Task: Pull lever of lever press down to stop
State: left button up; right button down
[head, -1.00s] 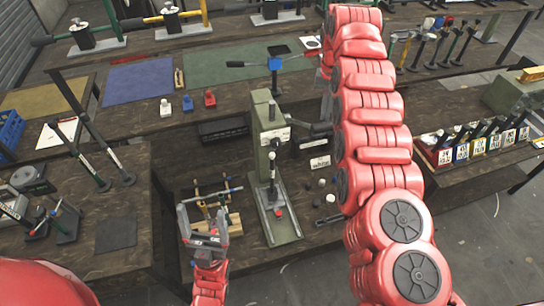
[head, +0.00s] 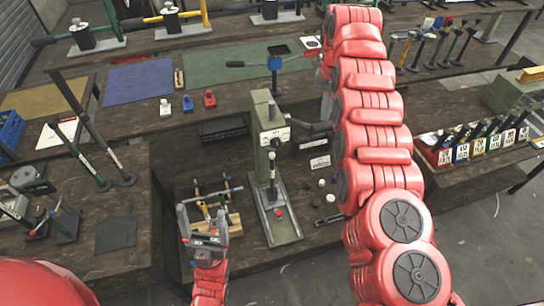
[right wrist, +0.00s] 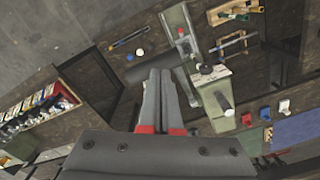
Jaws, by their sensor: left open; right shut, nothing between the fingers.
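The green lever press (head: 266,135) stands on the bench in the middle of the head view, with a grey base (head: 276,218) running toward me. Its dark lever (head: 312,127) sticks out to the right and passes behind my right arm. In the right wrist view the press (right wrist: 212,80) is right of my right gripper (right wrist: 160,74), and a dark thick bar, apparently the lever (right wrist: 181,63), crosses at the fingertips. That gripper is shut and empty; contact with the bar cannot be told. My left gripper (head: 205,225) is open, left of the press base.
Small tools on a wooden rack (head: 222,200) lie left of the press, close to my left gripper. A dark tray (head: 223,129) is behind it. Small knobs (head: 325,190) lie right of the base.

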aim_at(325, 129)
jog(key=shift+f, duration=0.15)
jog(key=shift+f+b, duration=0.9)
jog(key=shift+b, duration=0.15)
jog(key=shift+s, duration=0.15)
jog(key=shift+f+b, duration=0.3)
jog(key=shift+b, duration=0.25)
jog(key=b, duration=0.3)
jog(key=f+b, duration=0.1)
jog(key=b, duration=0.1)
jog(key=s+f+b, duration=0.1)
jog(key=b, duration=0.2)
jog(key=shift+d+f+b, duration=0.25)
jog(key=shift+b, duration=0.05)
jog(key=shift+s+r, duration=0.1)
